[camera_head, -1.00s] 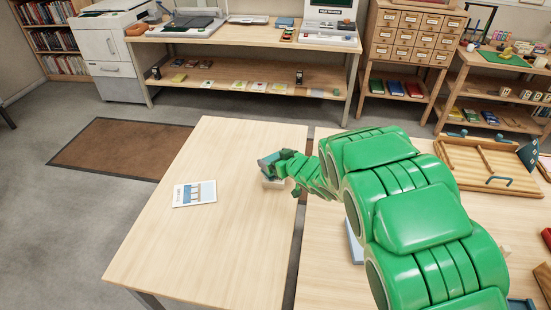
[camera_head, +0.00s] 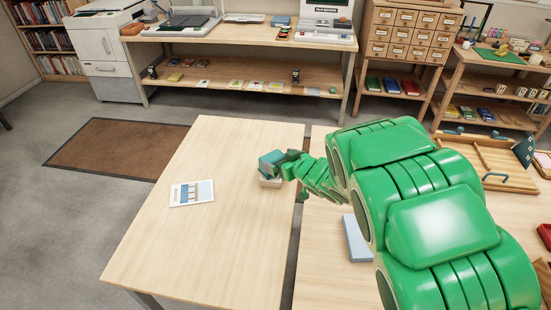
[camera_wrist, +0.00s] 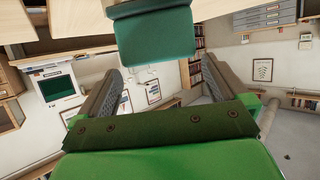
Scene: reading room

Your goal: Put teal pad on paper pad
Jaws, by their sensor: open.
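The teal pad (camera_head: 270,162) is at the right side of the left table, directly above a small pale block that looks like the paper pad (camera_head: 269,183). The two appear to touch, but my gripper partly hides their right side. My gripper (camera_head: 288,164) is just right of the teal pad. In the wrist view, the teal pad (camera_wrist: 155,40) is ahead of my gripper (camera_wrist: 161,68). Its two fingers are spread wide, with nothing clamped between them.
A printed card (camera_head: 192,193) lies on the left table (camera_head: 200,250); the surface around it is clear. A gap separates this table from the right one, which holds a pale blue block (camera_head: 356,239) and a wooden tray (camera_head: 480,165). My arm crosses the right table.

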